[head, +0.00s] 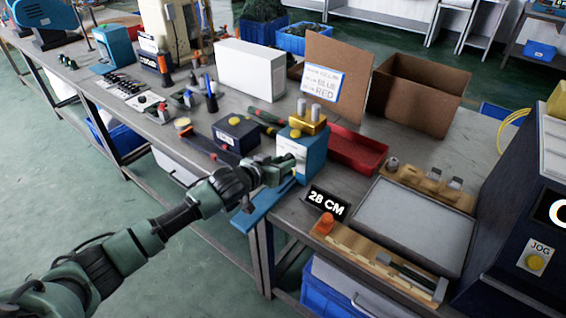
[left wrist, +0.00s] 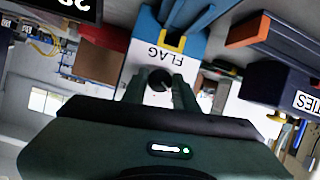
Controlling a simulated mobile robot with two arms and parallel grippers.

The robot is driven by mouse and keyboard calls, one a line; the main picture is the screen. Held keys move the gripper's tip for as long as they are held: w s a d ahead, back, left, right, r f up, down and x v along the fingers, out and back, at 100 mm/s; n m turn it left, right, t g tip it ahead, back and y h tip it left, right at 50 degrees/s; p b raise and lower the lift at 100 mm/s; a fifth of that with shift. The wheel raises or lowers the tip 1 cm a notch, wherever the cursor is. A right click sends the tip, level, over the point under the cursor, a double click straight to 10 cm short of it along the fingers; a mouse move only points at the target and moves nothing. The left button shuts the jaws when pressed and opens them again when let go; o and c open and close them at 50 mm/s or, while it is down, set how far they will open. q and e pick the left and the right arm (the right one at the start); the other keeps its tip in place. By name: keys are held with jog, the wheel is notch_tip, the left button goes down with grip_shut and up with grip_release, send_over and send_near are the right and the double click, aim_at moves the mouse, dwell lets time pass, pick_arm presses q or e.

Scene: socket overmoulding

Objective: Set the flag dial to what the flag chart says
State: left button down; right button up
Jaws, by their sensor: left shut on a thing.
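The flag chart (head: 323,82) is a white card on a brown board at the back; "BLUE" and "RED" can be read on its lower lines, the top line is too small. The blue flag unit (head: 316,150) with yellow-gold parts on top stands at the bench's front edge. In the left wrist view its white face says "FLAG", upside down, with a dark round dial (left wrist: 158,77) below the word. My left gripper (head: 287,170) is shut on the dial, its two fingers (left wrist: 160,92) on either side. The dial's setting cannot be read. My right gripper is out of view.
A "28 CM" sign (head: 327,202), a grey tray (head: 415,225) and wooden racks lie right of the unit. A red bin (head: 357,149) is behind it. A dark box (head: 237,133) and hand tools are to its left. A large dark machine with a JOG button (head: 536,262) stands far right.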

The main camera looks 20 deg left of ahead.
pick_arm(q)
jog(key=shift+d+m+t+y+p, duration=0.1)
jog(key=shift+m+t+y+p, duration=0.2)
jog(key=shift+m+y+p, duration=0.45)
jog(key=shift+f+m+t+y, duration=0.15)
jog(key=shift+m+t+y, duration=0.2)
jog(key=shift+m, duration=0.8)
jog(key=shift+d+f+m+t+y+b, duration=0.1)
jog(key=shift+m+t+y+b, duration=0.25)
jog(key=shift+m+y+b, duration=0.45)
jog(key=shift+m+t+b, duration=0.4)
jog(key=shift+m+b, duration=0.25)
jog(key=shift+m, duration=0.45)
jog(key=shift+m+y+b, duration=0.3)
